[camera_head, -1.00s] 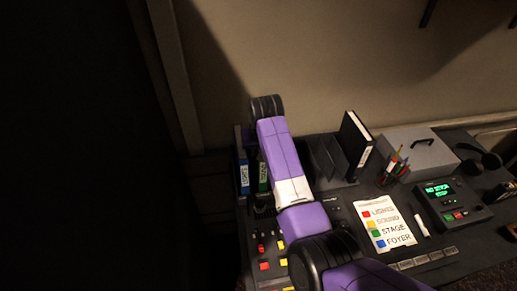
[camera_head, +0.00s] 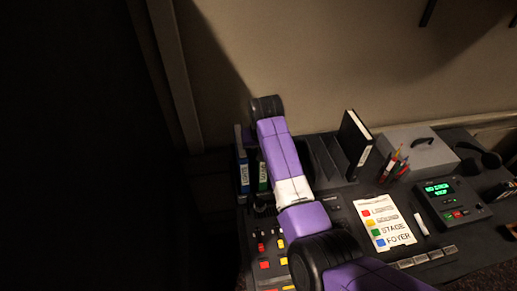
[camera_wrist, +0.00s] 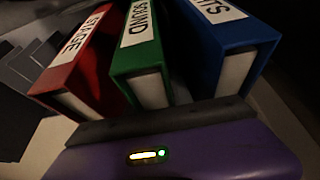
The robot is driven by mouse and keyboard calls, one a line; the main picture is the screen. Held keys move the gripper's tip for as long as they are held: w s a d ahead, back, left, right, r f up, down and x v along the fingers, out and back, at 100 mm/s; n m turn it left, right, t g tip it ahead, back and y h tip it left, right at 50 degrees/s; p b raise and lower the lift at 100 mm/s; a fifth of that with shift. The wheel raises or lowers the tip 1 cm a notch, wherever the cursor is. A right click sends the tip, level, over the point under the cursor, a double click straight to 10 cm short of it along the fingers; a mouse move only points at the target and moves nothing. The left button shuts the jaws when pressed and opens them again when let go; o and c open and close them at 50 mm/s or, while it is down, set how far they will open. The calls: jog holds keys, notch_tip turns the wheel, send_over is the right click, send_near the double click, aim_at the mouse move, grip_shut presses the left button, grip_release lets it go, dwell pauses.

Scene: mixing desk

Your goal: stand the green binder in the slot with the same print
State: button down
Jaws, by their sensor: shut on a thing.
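The green binder (camera_wrist: 145,58), labelled SOUND, stands between a red binder (camera_wrist: 85,62) labelled STAGE and a blue binder (camera_wrist: 228,50) whose label shows only its end, "TS". My gripper (camera_wrist: 160,118) is shut on the green binder; its fingertips are not clearly visible. In the head view the green binder (camera_head: 262,177) and blue binder (camera_head: 242,172) show left of my arm; the red one is hidden. A dark rack with upright dividers (camera_head: 327,160) stands right of my arm. I cannot read any print on its slots.
A black binder (camera_head: 354,142) stands at the rack's right side. Beyond are a pen holder (camera_head: 394,168), a grey box (camera_head: 418,150) and a lit console (camera_head: 450,200). A colour-coded card (camera_head: 384,223) and mixer buttons (camera_head: 268,250) lie in front.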

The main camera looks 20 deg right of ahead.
jog(key=c, duration=1)
grip_release()
jog(key=shift+c, duration=0.2)
jog(key=shift+f, duration=0.1)
jog(key=b+v, duration=0.1)
jog(key=v, duration=0.7)
jog(key=shift+a, duration=0.1)
